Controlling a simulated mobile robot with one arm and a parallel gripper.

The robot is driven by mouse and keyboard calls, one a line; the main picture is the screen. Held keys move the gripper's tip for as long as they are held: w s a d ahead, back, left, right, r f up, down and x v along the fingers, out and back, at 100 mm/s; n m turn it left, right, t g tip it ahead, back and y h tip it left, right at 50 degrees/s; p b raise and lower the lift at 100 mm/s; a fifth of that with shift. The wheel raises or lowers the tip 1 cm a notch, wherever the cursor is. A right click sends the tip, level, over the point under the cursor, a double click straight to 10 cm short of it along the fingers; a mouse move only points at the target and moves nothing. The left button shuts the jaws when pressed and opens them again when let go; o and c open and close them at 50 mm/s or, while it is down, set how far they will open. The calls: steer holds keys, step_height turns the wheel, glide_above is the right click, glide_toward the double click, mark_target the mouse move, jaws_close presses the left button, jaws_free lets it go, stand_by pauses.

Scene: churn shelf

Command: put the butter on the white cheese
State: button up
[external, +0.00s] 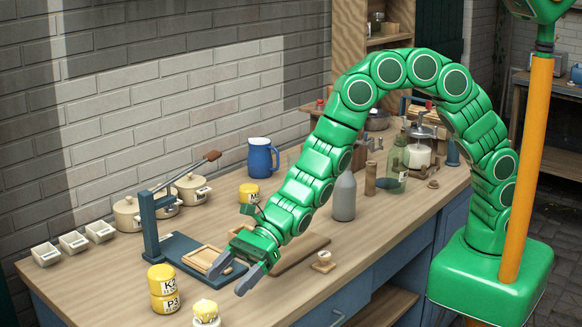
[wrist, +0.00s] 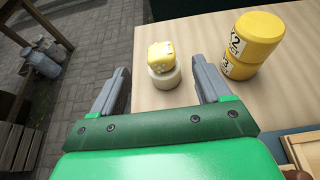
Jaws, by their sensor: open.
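A yellow lump that looks like the butter (external: 205,306) sits on top of a pale round piece (external: 207,322) at the table's front edge. In the wrist view the butter (wrist: 161,54) rests on the off-white round piece (wrist: 164,80), which looks like the white cheese. My gripper (external: 234,274) is open and empty, with its fingers apart above the table, behind and to the right of the butter. In the wrist view the stack shows between and beyond my fingertips (wrist: 159,68). I see no contact.
Two stacked yellow jars (external: 163,290) stand left of the butter. A blue press with a lever (external: 150,230) and a wooden tray (external: 205,260) are behind. A grey bottle (external: 344,198) stands further back.

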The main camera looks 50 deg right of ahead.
steer(key=shift+d+r, duration=0.25)
steer(key=shift+d, duration=0.3)
